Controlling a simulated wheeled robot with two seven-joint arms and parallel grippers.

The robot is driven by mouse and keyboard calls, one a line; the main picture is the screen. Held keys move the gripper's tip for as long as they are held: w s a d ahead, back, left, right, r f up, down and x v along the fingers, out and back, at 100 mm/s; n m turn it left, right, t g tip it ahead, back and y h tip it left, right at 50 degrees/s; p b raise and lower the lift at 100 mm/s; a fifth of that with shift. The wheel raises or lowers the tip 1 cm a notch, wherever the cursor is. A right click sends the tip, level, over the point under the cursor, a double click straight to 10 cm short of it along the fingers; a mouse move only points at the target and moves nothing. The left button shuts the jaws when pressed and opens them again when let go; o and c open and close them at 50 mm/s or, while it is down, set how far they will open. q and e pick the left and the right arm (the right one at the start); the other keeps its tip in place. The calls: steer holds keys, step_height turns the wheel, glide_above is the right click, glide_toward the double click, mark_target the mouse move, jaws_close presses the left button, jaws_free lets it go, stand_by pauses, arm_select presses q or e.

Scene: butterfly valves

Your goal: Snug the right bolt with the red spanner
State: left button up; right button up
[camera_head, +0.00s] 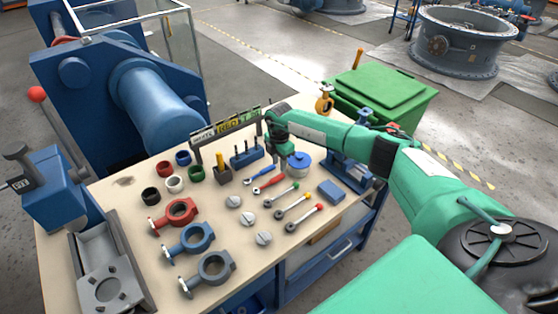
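My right arm comes in from the right, and its dark gripper (281,148) hangs over the back of the workbench (140,205), beside a blue rack (247,155) with upright pins. Its fingertips are small and dark, so I cannot tell if they are open or shut. A red-handled spanner (268,183) lies on the bench in front of the gripper, apart from it. A spanner with a red end (304,218) lies nearest the front of the tool row. I cannot make out a right bolt for certain. My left gripper is not in view.
Blue-handled (261,172), green-ended (281,195) and yellow-ended (293,206) tools lie alongside. Slotted discs (248,218), valve bodies (188,240) and coloured rings (174,183) lie leftward. A blue-lidded pot (299,163) and sign (230,124) stand near the gripper.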

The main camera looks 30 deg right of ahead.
mark_target(279, 176)
step_height(279, 176, down, 4)
steer(key=shift+r+b, duration=0.1)
steer(key=shift+b, duration=1.15)
steer(key=shift+f+b, duration=0.7)
steer(key=shift+f, duration=0.65)
steer(key=shift+c, duration=0.4)
jaws_close()
steer(key=shift+c, duration=1.2)
jaws_free()
jaws_close()
